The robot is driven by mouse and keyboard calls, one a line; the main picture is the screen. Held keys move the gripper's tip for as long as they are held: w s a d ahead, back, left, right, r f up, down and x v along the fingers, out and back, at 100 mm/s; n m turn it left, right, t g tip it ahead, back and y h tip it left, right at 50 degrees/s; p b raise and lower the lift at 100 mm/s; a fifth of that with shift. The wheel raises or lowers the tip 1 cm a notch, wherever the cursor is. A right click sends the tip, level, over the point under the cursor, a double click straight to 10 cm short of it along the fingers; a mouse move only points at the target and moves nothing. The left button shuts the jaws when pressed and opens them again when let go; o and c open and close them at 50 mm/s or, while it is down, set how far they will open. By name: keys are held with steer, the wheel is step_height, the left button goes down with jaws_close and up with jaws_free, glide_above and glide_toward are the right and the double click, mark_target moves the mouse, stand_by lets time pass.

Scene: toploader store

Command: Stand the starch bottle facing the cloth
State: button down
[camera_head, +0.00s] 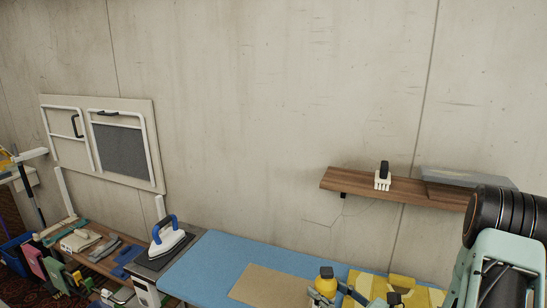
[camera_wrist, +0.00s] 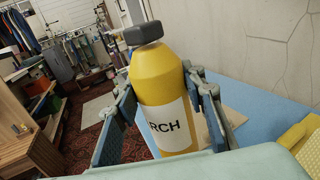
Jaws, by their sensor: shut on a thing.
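The starch bottle (camera_wrist: 160,78) is yellow with a dark grey cap and a white label on which "RCH" can be read. My gripper (camera_wrist: 165,112) is shut on it, one finger on each side. The label faces my wrist camera, and the bottle looks slightly tilted in that view. In the head view the bottle's yellow top (camera_head: 326,273) shows near the bottom edge, over the blue ironing board (camera_head: 215,262). I cannot tell whether its base touches the board. A yellow cloth (camera_head: 424,296) lies to its right, partly hidden by my gripper; it also shows in the wrist view (camera_wrist: 300,138).
A tan patch (camera_head: 265,284) lies on the board left of the bottle. An iron (camera_head: 168,238) stands at the board's left end. A wooden shelf (camera_head: 345,183) on the wall holds a small white item with a dark top (camera_head: 383,177). The board's left middle is clear.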

steer(key=m+h, duration=0.1)
steer(key=t+h, duration=0.1)
steer(key=m+t+h, duration=0.1)
steer(key=shift+s+d+f+m, duration=0.15)
steer(key=shift+s+f+m, duration=0.05)
steer(key=shift+s+m, duration=0.1)
steer(key=w+r, duration=0.6)
steer(key=r, duration=0.3)
steer(key=w+r, duration=0.6)
steer(key=r, duration=0.3)
step_height(320, 180, up, 25)
steer(key=d+m+t+h, duration=0.1)
steer(key=h, duration=0.1)
steer(key=shift+w+f, duration=0.15)
steer(key=shift+w, duration=0.2)
